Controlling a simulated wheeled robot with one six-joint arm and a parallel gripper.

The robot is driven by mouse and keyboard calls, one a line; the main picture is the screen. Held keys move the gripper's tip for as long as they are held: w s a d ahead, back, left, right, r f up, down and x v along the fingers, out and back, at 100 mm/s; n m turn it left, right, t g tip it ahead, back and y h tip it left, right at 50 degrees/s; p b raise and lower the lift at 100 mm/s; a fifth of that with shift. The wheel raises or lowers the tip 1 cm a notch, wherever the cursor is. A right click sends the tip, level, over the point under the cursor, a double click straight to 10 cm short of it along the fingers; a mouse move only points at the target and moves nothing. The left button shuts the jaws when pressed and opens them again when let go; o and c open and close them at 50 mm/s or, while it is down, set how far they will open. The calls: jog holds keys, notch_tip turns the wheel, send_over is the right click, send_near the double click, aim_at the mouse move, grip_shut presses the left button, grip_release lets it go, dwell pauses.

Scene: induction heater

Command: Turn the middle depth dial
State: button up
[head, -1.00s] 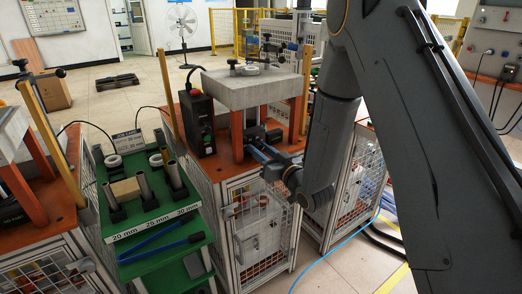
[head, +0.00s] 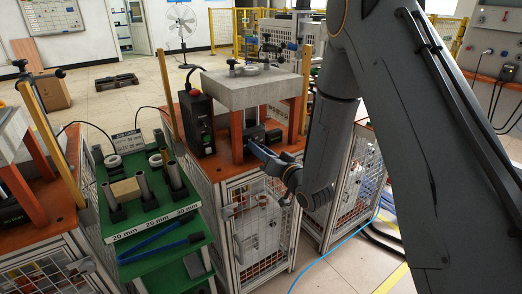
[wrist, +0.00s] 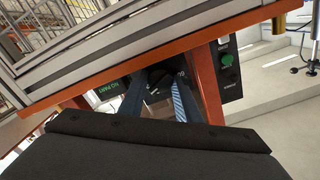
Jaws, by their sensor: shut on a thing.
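The middle depth dial (wrist: 157,76) is a dark round knob in the wrist view, on a dark panel under the orange edge of the middle station. Pale markings show beside it, and a green upside-down label lies to its left. My gripper (wrist: 157,88) has one blue finger on each side of the dial and is shut on it. In the head view, my gripper (head: 254,147) reaches from the right to the dark control box (head: 254,135) under the grey slab. The dial itself is too small to make out there.
The grey slab (head: 250,90) overhangs the box on orange legs. A black unit (head: 196,124) with a red button stands to the left. A green cart (head: 190,236) with upright tubes is further left. A panel with a green button (wrist: 227,60) is close to the right finger.

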jog(key=shift+d, duration=0.1)
jog(key=o, duration=1.1)
jog(key=shift+c, duration=0.2)
jog(key=b+v, duration=0.1)
jog(key=v, duration=0.6)
jog(key=shift+s+d, duration=0.2)
jog(key=shift+s, duration=0.1)
